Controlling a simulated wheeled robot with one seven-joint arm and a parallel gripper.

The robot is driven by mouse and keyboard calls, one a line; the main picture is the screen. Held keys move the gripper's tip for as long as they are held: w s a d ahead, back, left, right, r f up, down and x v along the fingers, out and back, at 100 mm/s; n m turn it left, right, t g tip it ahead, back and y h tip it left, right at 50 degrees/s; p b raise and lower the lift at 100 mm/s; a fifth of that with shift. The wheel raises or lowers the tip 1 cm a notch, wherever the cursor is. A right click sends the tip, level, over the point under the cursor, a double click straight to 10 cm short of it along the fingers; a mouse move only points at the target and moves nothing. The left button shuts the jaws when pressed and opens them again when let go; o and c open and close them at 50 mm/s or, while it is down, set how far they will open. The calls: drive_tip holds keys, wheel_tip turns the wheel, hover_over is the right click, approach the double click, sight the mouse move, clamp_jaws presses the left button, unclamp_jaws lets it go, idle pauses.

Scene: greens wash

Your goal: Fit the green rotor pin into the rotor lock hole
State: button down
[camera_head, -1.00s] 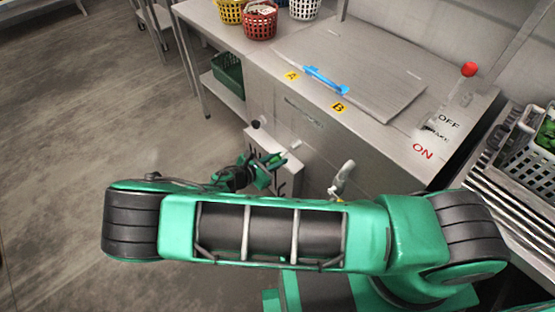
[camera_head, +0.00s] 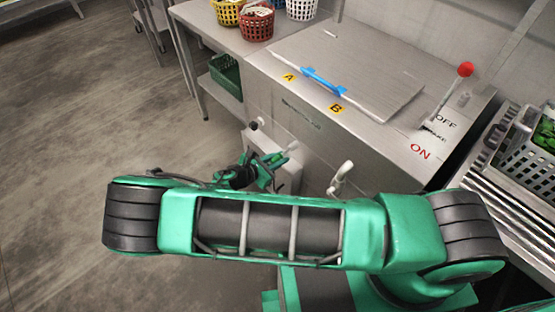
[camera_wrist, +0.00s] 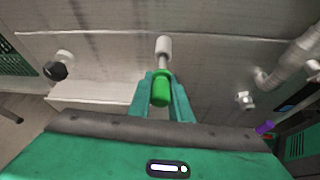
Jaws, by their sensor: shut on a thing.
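My gripper (camera_wrist: 160,84) is shut on the green rotor pin (camera_wrist: 160,92), whose rounded green end lies between the two fingers in the wrist view. A thin grey shaft runs from the pin toward a pale grey cylinder (camera_wrist: 163,46) at the steel front panel. The lock hole itself is hidden, and I cannot tell whether the shaft tip is inside the cylinder. In the head view my gripper (camera_head: 267,174) is low beside the front of the steel washer, near the same pale cylinder (camera_head: 292,146); the pin is hard to make out there.
A pale box (camera_head: 265,143) and a black knob (camera_head: 253,125) are left of the cylinder on the panel. A pale spout-like fitting (camera_head: 341,178) is to the right. The steel lid (camera_head: 360,80) has a blue handle (camera_head: 322,80). A red-knobbed lever (camera_head: 465,69) stands by OFF and ON labels.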

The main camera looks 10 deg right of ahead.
sight(286, 152)
drive_tip(key=shift+w+d, duration=0.5)
drive_tip(key=shift+d, duration=0.25)
drive_tip(key=shift+w+d, duration=0.5)
drive_tip(key=shift+d, duration=0.25)
drive_tip(key=c, duration=1.5)
unclamp_jaws()
drive_tip(key=shift+c, duration=0.2)
drive_tip(key=v, duration=1)
drive_tip(key=shift+s+a+r, duration=0.15)
drive_tip(key=shift+a+r, duration=0.05)
drive_tip(key=shift+a, duration=0.05)
drive_tip(key=shift+s, duration=0.1)
